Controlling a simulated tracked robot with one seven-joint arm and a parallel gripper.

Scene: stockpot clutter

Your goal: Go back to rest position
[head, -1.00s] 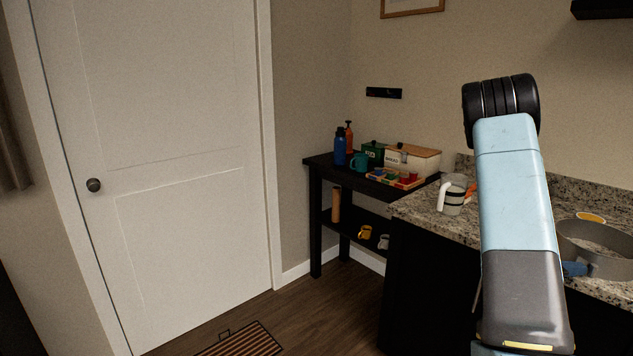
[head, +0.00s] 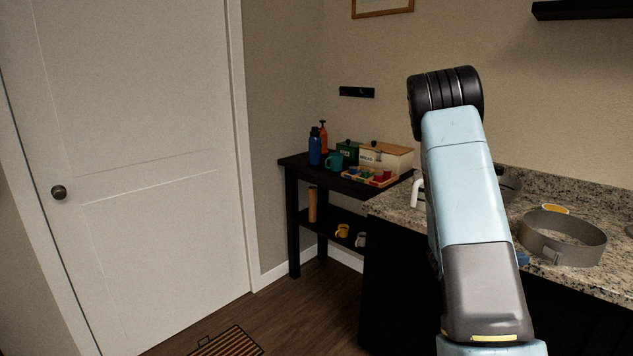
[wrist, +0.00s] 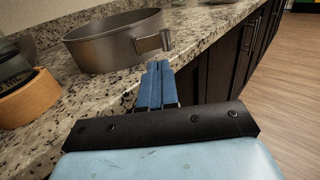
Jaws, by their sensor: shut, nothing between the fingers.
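My arm stands up in front of the granite counter (head: 389,205) in the head view, its light blue link leaning to the left at the top. My gripper (wrist: 158,66) shows in the wrist view with its two blue fingers together and nothing between them. The fingers are near the counter's front edge, close to a grey metal ring-shaped pan (wrist: 105,48) with a clasp. I cannot tell whether they touch it. In the head view the pan (head: 563,250) sits on the counter right of my arm, and only a bit of blue finger shows beside it.
A black side table (head: 292,162) holds bottles, a teal mug, boxes and a tray of coloured things. Mugs stand on its lower shelf. A white-handled mug (head: 418,194) is partly behind my arm. A white door (head: 150,170) is at left.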

